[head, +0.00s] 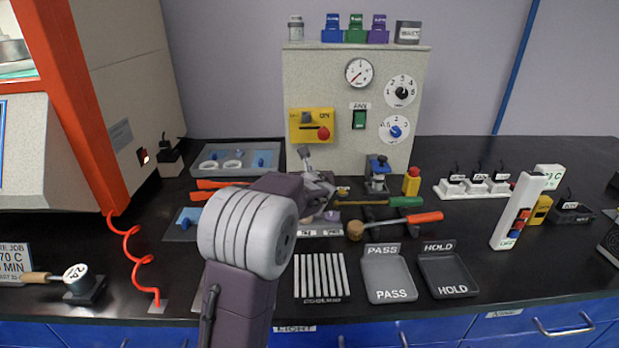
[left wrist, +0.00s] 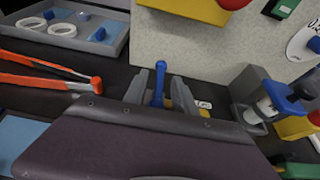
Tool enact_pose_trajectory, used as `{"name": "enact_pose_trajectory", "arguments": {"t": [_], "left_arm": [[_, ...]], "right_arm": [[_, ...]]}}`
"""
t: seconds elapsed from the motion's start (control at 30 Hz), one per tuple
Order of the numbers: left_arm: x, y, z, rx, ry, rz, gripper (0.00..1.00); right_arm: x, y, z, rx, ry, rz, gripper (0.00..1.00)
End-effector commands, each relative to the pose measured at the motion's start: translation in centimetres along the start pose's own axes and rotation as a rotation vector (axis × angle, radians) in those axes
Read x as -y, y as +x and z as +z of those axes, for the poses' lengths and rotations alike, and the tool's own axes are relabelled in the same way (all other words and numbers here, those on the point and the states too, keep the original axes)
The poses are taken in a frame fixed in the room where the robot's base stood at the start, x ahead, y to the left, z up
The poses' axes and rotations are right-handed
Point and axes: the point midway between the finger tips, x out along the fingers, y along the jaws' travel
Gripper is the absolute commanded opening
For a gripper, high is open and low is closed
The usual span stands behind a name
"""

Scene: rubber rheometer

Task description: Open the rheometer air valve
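The air valve shows in the left wrist view as an upright blue lever (left wrist: 159,84) at the foot of the grey panel, with a little brass-yellow beside it. My left gripper (left wrist: 158,88) is open, with one grey finger on each side of the lever and gaps visible on both sides. In the head view my left gripper (head: 316,186) is low in front of the panel, and it and my arm hide most of the valve. I cannot tell whether a finger touches the lever. My right gripper is in neither view.
The grey panel (head: 300,85) carries a gauge, dials and a yellow switch box (head: 312,125). Orange-handled tongs (left wrist: 45,82) lie left of the gripper. A blue-topped clamp device (head: 377,172) and a yellow block with a red button (head: 411,181) stand to the right. PASS (head: 389,267) and HOLD (head: 447,265) trays lie in front.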

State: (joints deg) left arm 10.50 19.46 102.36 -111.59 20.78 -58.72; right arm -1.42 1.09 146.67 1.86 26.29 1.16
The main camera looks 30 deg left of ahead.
Motion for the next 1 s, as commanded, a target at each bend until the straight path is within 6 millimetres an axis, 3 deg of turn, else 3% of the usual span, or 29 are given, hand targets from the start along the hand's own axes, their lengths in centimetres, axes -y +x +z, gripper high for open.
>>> {"name": "enact_pose_trajectory", "arguments": {"t": [0.23,0.33,0.37,0.73,1.0], "left_arm": [[0.0,0.1,0.0,-0.001,0.000,0.000,0.30],[0.0,0.1,0.0,-0.001,0.000,0.000,0.02],[0.0,0.1,0.0,-0.001,0.000,0.000,0.00],[0.1,0.0,0.1,-0.004,-0.011,0.025,0.00],[0.5,-0.1,0.5,-0.007,-0.067,0.170,0.00]], "right_arm": [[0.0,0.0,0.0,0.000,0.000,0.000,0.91],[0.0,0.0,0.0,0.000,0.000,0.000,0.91],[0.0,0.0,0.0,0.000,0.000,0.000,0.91],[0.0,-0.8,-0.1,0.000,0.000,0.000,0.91],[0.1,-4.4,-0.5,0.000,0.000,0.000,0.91]]}}
